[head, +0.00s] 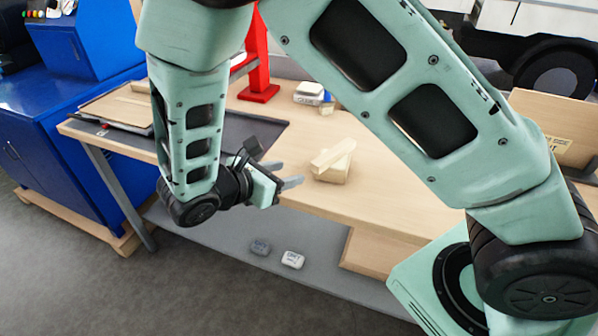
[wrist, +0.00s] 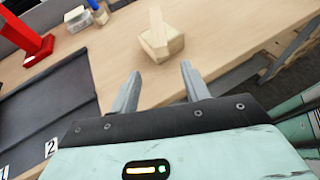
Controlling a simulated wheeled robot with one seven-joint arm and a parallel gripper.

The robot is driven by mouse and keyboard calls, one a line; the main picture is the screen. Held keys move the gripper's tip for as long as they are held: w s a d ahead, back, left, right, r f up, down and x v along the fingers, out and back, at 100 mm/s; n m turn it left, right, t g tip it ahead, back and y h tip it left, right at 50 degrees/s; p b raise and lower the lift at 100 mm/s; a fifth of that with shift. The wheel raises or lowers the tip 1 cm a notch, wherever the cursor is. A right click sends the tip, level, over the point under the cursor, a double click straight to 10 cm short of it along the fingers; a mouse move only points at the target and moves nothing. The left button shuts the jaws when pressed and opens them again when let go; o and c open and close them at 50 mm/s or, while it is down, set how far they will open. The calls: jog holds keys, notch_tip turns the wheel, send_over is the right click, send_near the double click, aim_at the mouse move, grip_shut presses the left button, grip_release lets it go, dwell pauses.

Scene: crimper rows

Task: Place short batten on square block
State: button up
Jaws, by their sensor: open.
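The short batten (head: 333,154), a pale wooden strip, lies across the top of the square block (head: 333,175) on the wooden table. In the wrist view the batten (wrist: 157,30) is seen nearly end-on to the picture's top, over the block (wrist: 174,44). The batten overhangs the block a little; its underside is hidden. My gripper (head: 289,174) is open and empty, to the left of the block and apart from it. In the wrist view the open fingers (wrist: 160,76) point towards the block, with a gap of bare table between.
A red stand (head: 260,65) and small white boxes (head: 311,91) stand farther back. A dark mat (head: 238,134) covers the table's left part. Two small packets (head: 292,260) lie on the grey lower shelf (head: 215,245). Table right of the block is clear.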

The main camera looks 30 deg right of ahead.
jog(key=s+a+r+m+g+y, duration=0.2)
jog(key=s+a+r+m+y, duration=0.2)
jog(key=s, duration=0.6)
jog(key=s+a+r+m+g+y, duration=0.1)
jog(key=s+a+r+m+y, duration=0.3)
jog(key=s+m+y, duration=0.5)
jog(key=shift+s+m+g+y, duration=0.3)
jog(key=shift+s+g, duration=0.1)
jog(key=shift+s, duration=0.15)
